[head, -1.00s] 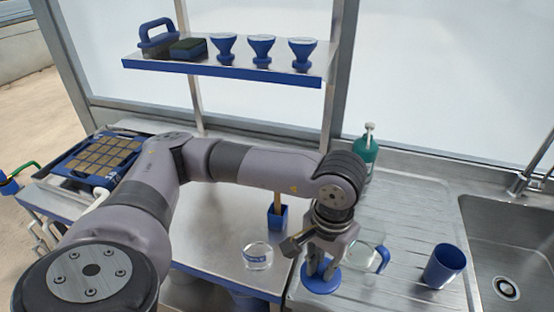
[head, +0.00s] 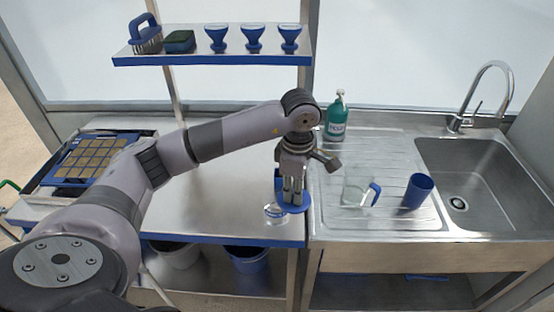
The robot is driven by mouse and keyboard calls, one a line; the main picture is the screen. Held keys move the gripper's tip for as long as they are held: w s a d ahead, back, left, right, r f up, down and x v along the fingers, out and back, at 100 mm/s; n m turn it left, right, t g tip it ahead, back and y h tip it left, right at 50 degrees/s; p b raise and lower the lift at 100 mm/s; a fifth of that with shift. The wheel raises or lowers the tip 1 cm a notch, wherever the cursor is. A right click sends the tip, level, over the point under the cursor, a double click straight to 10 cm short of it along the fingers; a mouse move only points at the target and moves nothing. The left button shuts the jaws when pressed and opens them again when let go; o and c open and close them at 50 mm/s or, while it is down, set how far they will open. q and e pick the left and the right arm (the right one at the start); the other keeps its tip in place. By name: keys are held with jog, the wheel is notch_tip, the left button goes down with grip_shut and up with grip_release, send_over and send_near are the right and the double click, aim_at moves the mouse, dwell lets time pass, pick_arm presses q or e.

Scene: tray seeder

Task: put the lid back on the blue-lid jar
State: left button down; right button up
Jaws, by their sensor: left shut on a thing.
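My left gripper (head: 292,198) points down and is shut on the blue lid (head: 296,208), a round blue disc held roughly level below the fingers. The open clear glass jar (head: 275,216) with a blue-and-white label stands on the steel bench near its front edge. The lid is just right of the jar in the head view and partly overlaps its outline. I cannot tell how high the lid is above the jar's rim. My right gripper is not in view.
A glass mug with a blue handle (head: 358,192), a blue cup (head: 418,191) and a green bottle (head: 336,118) stand on the drainboard at right, beside the sink (head: 470,180). A shelf (head: 210,59) holds several tools above. A seed tray (head: 92,160) lies at left.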

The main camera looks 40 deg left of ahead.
pick_arm(q)
jog(key=a+n, duration=0.1)
jog(key=n, duration=0.1)
jog(key=w+a+n+p, duration=0.1)
jog(key=n, duration=0.1)
jog(key=a+r+n, duration=0.1)
jog(key=n, duration=0.1)
jog(key=shift+w+a+n+p, duration=0.2)
jog(key=shift+a+n+p, duration=0.15)
jog(key=shift+a+n, duration=0.05)
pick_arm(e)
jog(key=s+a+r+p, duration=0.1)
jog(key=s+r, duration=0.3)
pick_arm(q)
jog(key=a+f+n+b, duration=0.3)
jog(key=f+n+b, duration=0.1)
jog(key=f, duration=0.3)
jog(key=shift+w+n, duration=0.45)
jog(key=shift+n, duration=0.45)
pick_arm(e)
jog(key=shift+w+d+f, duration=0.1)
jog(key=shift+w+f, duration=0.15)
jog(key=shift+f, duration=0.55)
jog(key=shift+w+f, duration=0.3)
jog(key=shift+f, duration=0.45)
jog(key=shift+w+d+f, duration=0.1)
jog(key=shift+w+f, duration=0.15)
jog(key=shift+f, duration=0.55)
